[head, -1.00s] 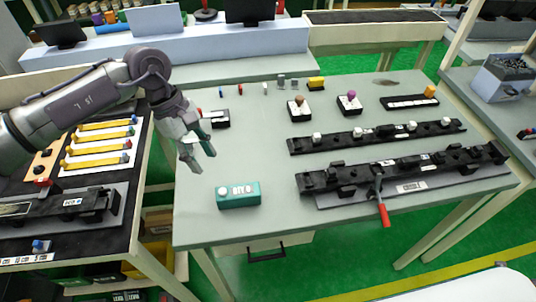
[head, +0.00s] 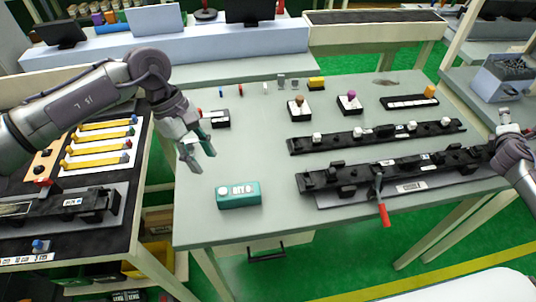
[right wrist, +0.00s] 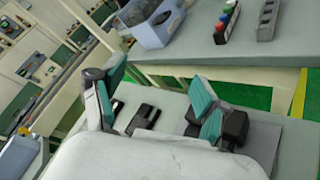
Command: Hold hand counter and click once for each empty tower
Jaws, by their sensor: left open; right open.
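A teal box with white round parts on top (head: 238,195), which looks like the hand counter, sits at the front left of the grey table. My left gripper (head: 199,157) is open and empty, above and behind the box, fingers pointing down. My right gripper, at the right edge of the head view, is partly cut off there; in the right wrist view (right wrist: 155,95) its teal fingers are spread apart with nothing held. Which things are the towers I cannot tell; two small black stands carry a brown ball (head: 298,101) and a purple ball (head: 350,97).
Two long black rails (head: 375,136) with clips lie on the right of the table; a red-handled lever (head: 384,213) sticks out in front. Small pegs stand at the back. A side bench with yellow strips (head: 100,142) is on the left. The table around the teal box is clear.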

